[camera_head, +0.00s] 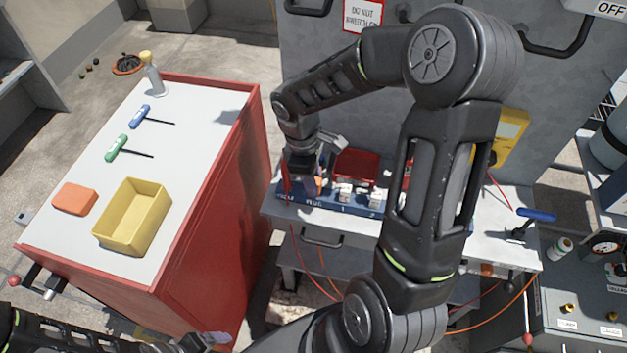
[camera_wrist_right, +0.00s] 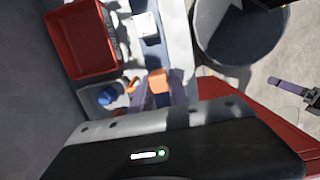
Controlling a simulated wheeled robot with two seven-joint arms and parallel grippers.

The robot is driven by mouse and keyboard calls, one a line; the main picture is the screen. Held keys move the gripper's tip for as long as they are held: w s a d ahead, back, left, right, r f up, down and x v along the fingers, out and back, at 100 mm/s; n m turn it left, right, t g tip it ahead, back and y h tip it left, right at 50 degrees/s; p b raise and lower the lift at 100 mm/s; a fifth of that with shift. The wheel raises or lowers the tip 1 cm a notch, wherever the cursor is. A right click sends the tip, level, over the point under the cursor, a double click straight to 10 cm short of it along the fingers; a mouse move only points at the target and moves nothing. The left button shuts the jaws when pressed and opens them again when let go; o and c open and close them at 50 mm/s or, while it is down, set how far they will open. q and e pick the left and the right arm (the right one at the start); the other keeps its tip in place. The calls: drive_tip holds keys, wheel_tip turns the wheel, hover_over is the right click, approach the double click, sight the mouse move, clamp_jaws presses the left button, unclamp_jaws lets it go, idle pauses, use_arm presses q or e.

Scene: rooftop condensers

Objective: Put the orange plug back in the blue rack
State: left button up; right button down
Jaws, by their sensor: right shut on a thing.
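The blue rack (camera_head: 330,207) lies along the front of the grey bench, with a label that seems to read PLUG near its left end. My right gripper (camera_head: 316,181) points down over that end and is shut on the orange plug (camera_head: 318,187). In the wrist view the orange plug (camera_wrist_right: 158,80) shows between the fingers. The fingers hide much of it, and I cannot tell whether it is seated in the rack. White blocks (camera_head: 345,193) stand in the rack to the right. Part of my left arm shows at the lower left; its jaws are unclear (camera_head: 190,346).
A red bin (camera_head: 357,165) sits behind the rack. To the left, a red cart (camera_head: 215,215) carries a yellow tray (camera_head: 108,238), an orange block (camera_head: 75,199), green and blue T-handled tools and a bottle (camera_head: 153,78). A blue-handled valve (camera_head: 537,215) stands at the bench's right.

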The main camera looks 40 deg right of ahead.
drive_tip(key=shift+f, duration=0.15)
drive_tip(key=c, duration=1.2)
unclamp_jaws()
drive_tip(key=r, duration=0.7)
drive_tip(key=shift+w+a+r+b, duration=0.35)
drive_tip(key=shift+w+r+b, duration=0.05)
drive_tip(key=shift+f, duration=0.1)
